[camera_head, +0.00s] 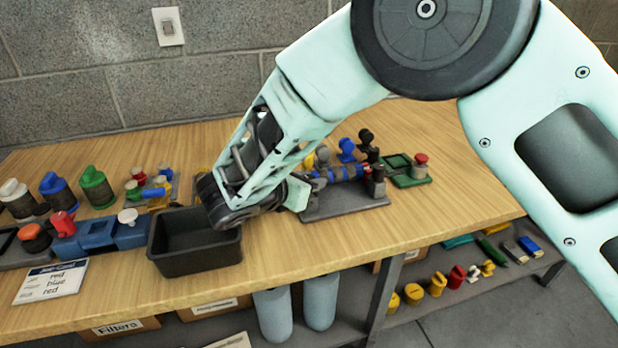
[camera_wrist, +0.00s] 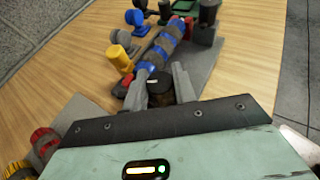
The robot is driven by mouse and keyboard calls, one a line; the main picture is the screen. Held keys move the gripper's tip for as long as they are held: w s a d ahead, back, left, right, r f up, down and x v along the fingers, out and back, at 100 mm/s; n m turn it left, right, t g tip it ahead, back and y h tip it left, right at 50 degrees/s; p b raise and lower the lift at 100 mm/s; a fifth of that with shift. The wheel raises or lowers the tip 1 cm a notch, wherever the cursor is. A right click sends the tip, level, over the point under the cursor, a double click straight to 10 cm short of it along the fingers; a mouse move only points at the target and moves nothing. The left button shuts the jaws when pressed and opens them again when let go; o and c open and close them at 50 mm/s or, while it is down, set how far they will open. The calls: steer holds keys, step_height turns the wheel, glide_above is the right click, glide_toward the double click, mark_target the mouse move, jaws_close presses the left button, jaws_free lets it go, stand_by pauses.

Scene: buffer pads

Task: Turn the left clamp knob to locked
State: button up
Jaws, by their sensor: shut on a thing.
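In the wrist view, the two fingers of my gripper (camera_wrist: 160,88) are shut on the dark left clamp knob (camera_wrist: 159,98), one finger on each side. The knob has a small pale mark on its top. It sits at the near end of a blue-and-grey banded cylinder (camera_wrist: 167,42), which lies on a grey base plate (camera_wrist: 198,70). In the head view the base plate (camera_head: 345,208) and cylinder (camera_head: 345,172) show right of my wrist. The left knob and my fingertips are hidden behind my arm there. A black clamp (camera_head: 376,172) stands at the cylinder's other end.
A black bin (camera_head: 195,263) stands left of the fixture by the table's front edge. A green tray (camera_head: 410,180) with a red-topped knob (camera_head: 420,159) is to the right. Yellow (camera_wrist: 118,58) and blue (camera_wrist: 134,18) knobs stand beside the cylinder. A written card (camera_head: 50,283) lies front left.

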steer(key=m+g+h+p, duration=0.2)
steer(key=m+g+h, duration=0.1)
steer(key=m+g, duration=0.1)
steer(key=shift+r+m+h, duration=0.1)
steer(key=shift+m+h, duration=0.3)
steer(key=shift+m, duration=0.1)
steer(key=shift+g, duration=0.4)
steer(key=o, duration=1)
steer(key=p+v, duration=0.1)
steer(key=v, duration=1.6)
steer(key=shift+a, duration=0.2)
